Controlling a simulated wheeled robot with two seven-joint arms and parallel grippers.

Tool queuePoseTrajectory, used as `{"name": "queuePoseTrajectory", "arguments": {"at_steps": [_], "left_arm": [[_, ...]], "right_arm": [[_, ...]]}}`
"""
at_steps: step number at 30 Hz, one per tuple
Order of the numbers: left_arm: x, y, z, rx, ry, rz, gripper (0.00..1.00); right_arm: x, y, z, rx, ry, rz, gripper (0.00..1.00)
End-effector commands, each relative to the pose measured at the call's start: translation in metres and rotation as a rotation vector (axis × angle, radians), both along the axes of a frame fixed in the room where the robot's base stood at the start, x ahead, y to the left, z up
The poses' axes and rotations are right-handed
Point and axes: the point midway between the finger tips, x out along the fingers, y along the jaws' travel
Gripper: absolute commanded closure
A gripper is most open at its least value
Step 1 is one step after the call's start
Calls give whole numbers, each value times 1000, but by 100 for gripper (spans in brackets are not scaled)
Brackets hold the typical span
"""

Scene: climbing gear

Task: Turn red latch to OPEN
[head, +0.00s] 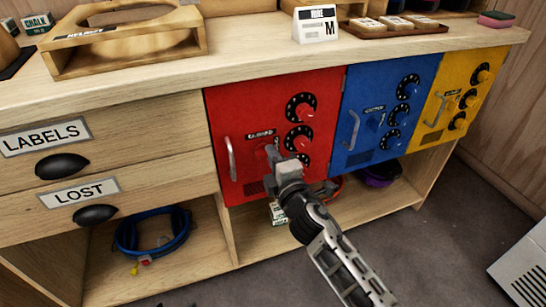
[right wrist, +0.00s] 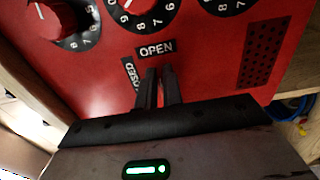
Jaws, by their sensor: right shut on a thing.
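The red locker door (head: 235,110) is closed, with a metal handle (head: 230,158) on its left and several numbered dials (head: 300,107) on its right. My right gripper (head: 274,160) is at the door left of the lower dials, shut on the red latch. In the right wrist view the gripper (right wrist: 160,88) has a strip of the red latch (right wrist: 160,92) between its fingers. The OPEN label (right wrist: 156,50) is just above the fingertips; the CLOSED label (right wrist: 130,75) is at their left, partly covered. The latch's exact angle is hidden by the fingers. My left gripper is out of view.
A blue door (head: 360,90) and a yellow door (head: 450,75) with dials are to the right. Drawers marked LABELS (head: 45,137) and LOST (head: 79,192) are at left. A blue coiled item (head: 150,240) lies on the lower shelf.

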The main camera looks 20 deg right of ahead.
Motion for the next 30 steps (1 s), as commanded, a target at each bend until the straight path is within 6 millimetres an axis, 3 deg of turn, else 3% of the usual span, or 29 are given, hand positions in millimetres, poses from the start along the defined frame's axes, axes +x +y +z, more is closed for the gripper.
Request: {"name": "queuePoseTrajectory", "arguments": {"at_steps": [16, 19, 30], "left_arm": [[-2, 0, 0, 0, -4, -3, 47], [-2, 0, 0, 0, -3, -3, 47], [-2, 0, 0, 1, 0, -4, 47]], "right_arm": [[0, 0, 0, 28, 2, -1, 100], [0, 0, 0, 27, 2, 0, 70], [-5, 0, -1, 25, 3, 0, 70]]}}
